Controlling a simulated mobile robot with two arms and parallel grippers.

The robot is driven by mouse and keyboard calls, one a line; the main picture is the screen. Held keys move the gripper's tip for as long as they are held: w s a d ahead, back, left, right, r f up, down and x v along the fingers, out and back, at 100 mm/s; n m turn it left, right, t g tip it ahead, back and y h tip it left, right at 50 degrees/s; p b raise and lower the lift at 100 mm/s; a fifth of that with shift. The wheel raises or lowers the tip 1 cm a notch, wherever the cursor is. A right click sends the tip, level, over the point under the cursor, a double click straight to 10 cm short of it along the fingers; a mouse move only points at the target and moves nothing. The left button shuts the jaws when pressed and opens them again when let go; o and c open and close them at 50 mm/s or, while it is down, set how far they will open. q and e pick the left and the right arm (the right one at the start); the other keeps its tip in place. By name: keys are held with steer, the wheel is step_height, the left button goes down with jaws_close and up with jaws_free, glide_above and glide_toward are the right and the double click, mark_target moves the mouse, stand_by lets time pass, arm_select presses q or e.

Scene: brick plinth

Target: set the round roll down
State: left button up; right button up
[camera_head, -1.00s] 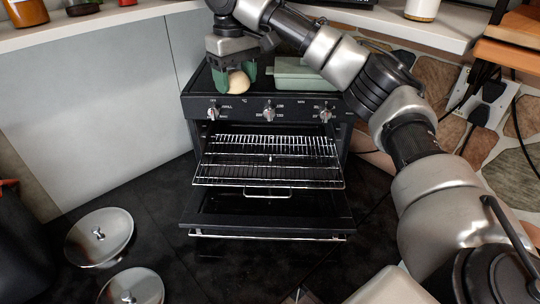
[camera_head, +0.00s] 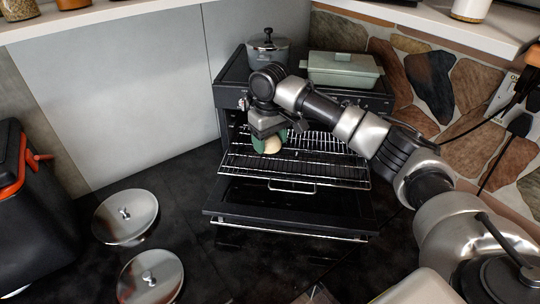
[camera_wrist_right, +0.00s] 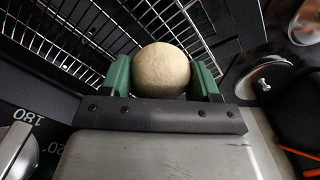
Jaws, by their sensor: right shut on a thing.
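The round roll (camera_head: 272,146) is pale and ball-shaped. My right gripper (camera_head: 268,143), with green fingers, is shut on it over the left part of the oven's pulled-out wire rack (camera_head: 330,175). In the right wrist view the roll (camera_wrist_right: 161,70) sits between the two green fingers (camera_wrist_right: 163,76), with rack bars beyond it. I cannot tell whether the roll touches the rack. My left gripper is not in view.
The oven door (camera_head: 285,229) hangs open below the rack. A lidded pot (camera_head: 268,50) and a pale green covered dish (camera_head: 345,69) stand on the stove top. Two round metal lids (camera_head: 125,216) and a black-and-red container (camera_head: 30,215) are at the left. The rack's right side is clear.

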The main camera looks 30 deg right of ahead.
mark_target(270, 167)
steer(key=shift+f+p, duration=0.6)
steer(key=shift+f, duration=2.8)
steer(key=shift+f, duration=0.1)
steer(key=o, duration=0.9)
step_height(270, 167, up, 11)
steer(key=shift+w+f+b, duration=0.1)
steer(key=shift+b, duration=1.15)
steer(key=shift+r, duration=0.8)
